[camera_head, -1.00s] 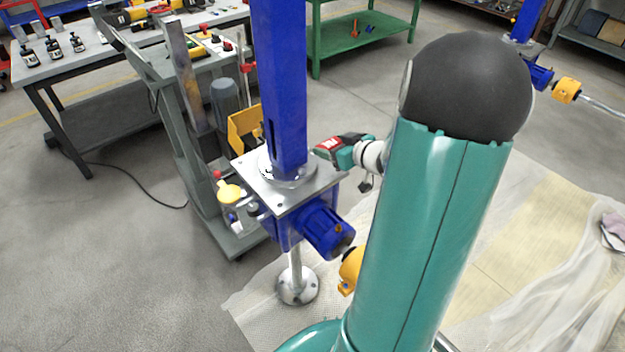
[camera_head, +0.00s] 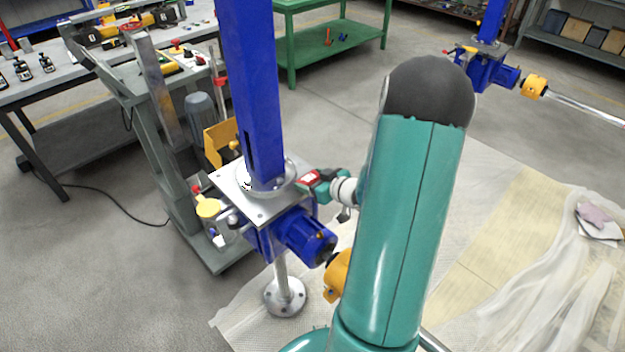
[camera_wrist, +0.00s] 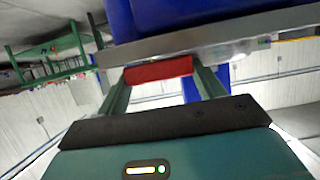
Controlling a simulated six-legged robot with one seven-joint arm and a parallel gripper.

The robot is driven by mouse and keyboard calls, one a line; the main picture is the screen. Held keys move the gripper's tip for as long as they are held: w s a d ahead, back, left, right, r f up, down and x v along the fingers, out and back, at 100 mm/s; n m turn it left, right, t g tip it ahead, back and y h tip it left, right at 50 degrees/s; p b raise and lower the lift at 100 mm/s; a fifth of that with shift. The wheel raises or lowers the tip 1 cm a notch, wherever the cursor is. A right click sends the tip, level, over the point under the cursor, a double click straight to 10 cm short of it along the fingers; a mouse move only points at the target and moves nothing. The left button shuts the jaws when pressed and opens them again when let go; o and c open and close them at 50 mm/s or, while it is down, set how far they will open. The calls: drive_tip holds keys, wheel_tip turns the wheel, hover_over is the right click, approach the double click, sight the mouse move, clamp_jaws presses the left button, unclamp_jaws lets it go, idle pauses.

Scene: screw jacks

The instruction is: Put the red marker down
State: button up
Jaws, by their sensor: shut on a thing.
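The red marker (camera_wrist: 158,70) lies crosswise between the two green fingers of my gripper (camera_wrist: 158,78) in the wrist view. My gripper is shut on it. The grey edge of the jack's plate (camera_wrist: 200,44) runs just above the marker in that view; I cannot tell whether they touch.
A blue motor (camera_head: 305,238) sticks out from the jack below the plate. A grey workbench (camera_head: 70,85) with tools stands at the left, a green table (camera_head: 320,48) behind. A second jack (camera_head: 490,70) is at the far right. The bare floor at left is mostly clear.

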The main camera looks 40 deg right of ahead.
drive_tip(key=o, duration=1)
drive_tip(key=shift+f, duration=0.15)
drive_tip(key=shift+s+r, duration=0.15)
drive_tip(key=shift+r, duration=0.05)
drive_tip(key=v, duration=1.2)
drive_tip(key=w+a+r+g+h, duration=0.2)
drive_tip(key=w+a+r+h, duration=0.15)
drive_tip(key=r, duration=0.25)
drive_tip(key=w+a+r+g+h, duration=0.1)
drive_tip(key=w+a+r+h, duration=0.1)
drive_tip(key=w+r, duration=0.3)
drive_tip(key=s+a+r+g+y, duration=0.1)
drive_tip(key=s+a, duration=0.3)
drive_tip(key=a, duration=0.4)
drive_tip(key=s+a+r+g+y, duration=0.2)
drive_tip(key=s+a, duration=0.3)
drive_tip(key=a, duration=0.4)
drive_tip(key=s+a+r+g+y, duration=0.2)
drive_tip(key=s+a+r, duration=0.2)
drive_tip(key=a, duration=0.5)
drive_tip(key=shift+s, duration=0.4)
